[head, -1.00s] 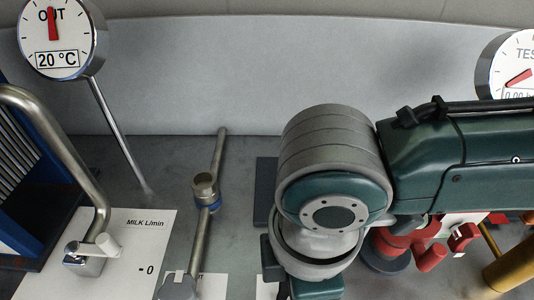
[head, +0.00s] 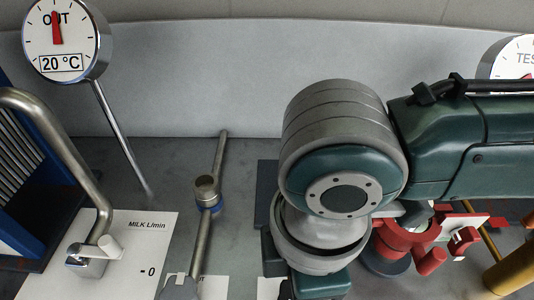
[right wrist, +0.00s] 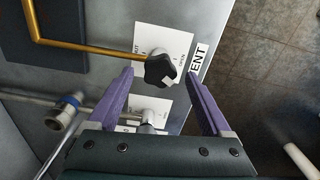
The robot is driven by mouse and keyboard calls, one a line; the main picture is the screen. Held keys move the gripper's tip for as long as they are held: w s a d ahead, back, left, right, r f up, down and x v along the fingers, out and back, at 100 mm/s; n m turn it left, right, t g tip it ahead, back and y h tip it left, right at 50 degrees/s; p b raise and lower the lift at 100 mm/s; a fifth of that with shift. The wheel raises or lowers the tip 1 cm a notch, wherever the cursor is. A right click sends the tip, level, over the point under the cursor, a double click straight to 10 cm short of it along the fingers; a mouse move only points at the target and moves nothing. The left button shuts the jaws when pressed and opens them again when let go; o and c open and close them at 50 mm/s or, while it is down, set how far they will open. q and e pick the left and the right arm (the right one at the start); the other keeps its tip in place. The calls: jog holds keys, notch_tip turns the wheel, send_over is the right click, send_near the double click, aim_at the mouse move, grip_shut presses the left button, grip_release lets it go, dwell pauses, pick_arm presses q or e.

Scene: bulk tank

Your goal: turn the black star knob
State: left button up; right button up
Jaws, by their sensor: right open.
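The black star knob (right wrist: 160,69) shows in the right wrist view, on a white label plate at the upper middle, near the end of a brass pipe. My right gripper (right wrist: 161,80) is open, its two purple fingers on either side of the knob in the picture, apart from it. I cannot tell how far the fingers are above the knob. In the head view my right arm covers the middle and right, and neither the knob nor the right fingertips show. My left gripper is in neither view.
A steel pipe with a blue-ringed joint (head: 207,194) stands left of my arm. A red valve part (head: 405,238) and a brass pipe (head: 510,270) are at the right. A dial gauge (head: 62,38) stands at the upper left. A sign (right wrist: 199,56) is beside the knob.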

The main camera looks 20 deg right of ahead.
notch_tip(320, 180, up, 8)
jog(key=shift+p, duration=0.4)
jog(key=s+a+r+m+t+y, duration=0.1)
jog(key=s+a+m+y, duration=0.25)
jog(key=a, duration=0.35)
jog(key=s+d+f+m+t+h, duration=0.1)
jog(key=s+d+m+h, duration=0.1)
jog(key=d+m, duration=0.45)
jog(key=s+d+f+m+t+h, duration=0.15)
jog(key=d+m, duration=0.25)
jog(key=d, duration=0.6)
notch_tip(320, 180, up, 39)
jog(key=p, duration=3.8)
jog(key=shift+s+d, duration=0.2)
jog(key=shift+d, duration=0.1)
jog(key=shift+f, duration=0.15)
